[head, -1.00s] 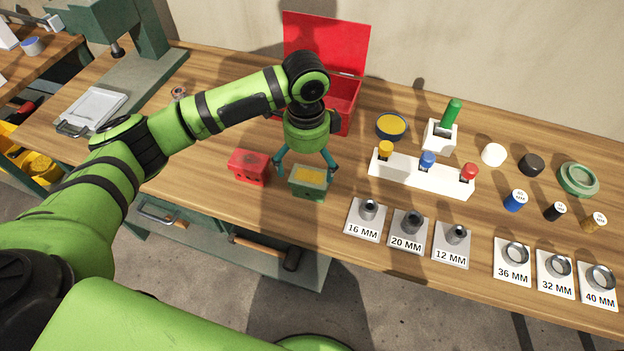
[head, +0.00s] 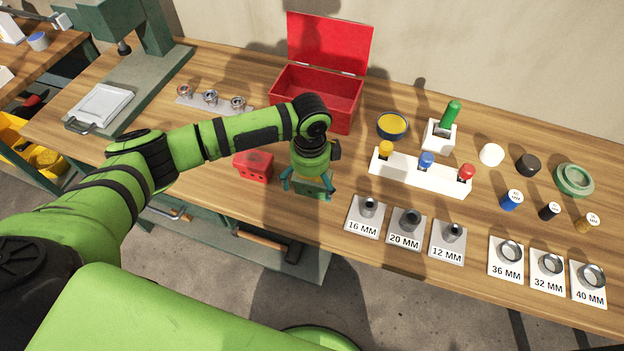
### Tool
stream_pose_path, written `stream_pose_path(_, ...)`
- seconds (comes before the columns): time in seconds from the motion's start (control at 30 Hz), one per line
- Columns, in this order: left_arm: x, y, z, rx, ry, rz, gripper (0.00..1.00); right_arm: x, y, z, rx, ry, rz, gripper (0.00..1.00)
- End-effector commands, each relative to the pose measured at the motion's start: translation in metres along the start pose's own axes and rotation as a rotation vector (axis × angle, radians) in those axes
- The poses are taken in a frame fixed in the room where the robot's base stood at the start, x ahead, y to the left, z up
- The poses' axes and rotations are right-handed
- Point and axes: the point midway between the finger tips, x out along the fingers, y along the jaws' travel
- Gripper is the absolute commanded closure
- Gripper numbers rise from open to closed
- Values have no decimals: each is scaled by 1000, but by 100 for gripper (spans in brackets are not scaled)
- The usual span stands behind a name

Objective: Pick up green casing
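The green casing (head: 311,189) is a small green box near the front edge of the bench, left of the 16 MM plate. My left gripper (head: 308,184) points down over it, with one teal finger on its left side and one on its right. The fingers are spread; contact with the casing's sides is not clear. The gripper body hides most of the casing's top. My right gripper is not in view.
A red casing (head: 254,166) stands close on the left. An open red toolbox (head: 318,92) is behind. A white holder (head: 419,174) with coloured stamps and a 16 MM plate (head: 366,217) are on the right. A hammer (head: 268,244) lies below the bench top.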

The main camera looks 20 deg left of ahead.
Motion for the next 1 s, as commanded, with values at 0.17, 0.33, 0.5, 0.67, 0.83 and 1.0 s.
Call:
stream_pose_path(0.17, 0, 0, 0, 0, 0, 0, 72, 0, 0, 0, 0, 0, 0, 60)
stream_pose_path(0.33, -2, -1, 0, 0, 1, -2, 82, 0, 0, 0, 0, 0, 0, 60)
stream_pose_path(0.5, -2, -1, 0, 0, 1, -2, 82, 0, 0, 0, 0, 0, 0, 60)
stream_pose_path(0.67, -8, -1, 0, 0, 2, -3, 82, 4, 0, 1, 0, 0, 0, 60)
stream_pose_path(0.83, -26, -2, -1, 1, 4, -6, 82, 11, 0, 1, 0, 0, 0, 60)
stream_pose_path(1.0, -49, 3, -17, 5, 7, -5, 82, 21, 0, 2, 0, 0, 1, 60)
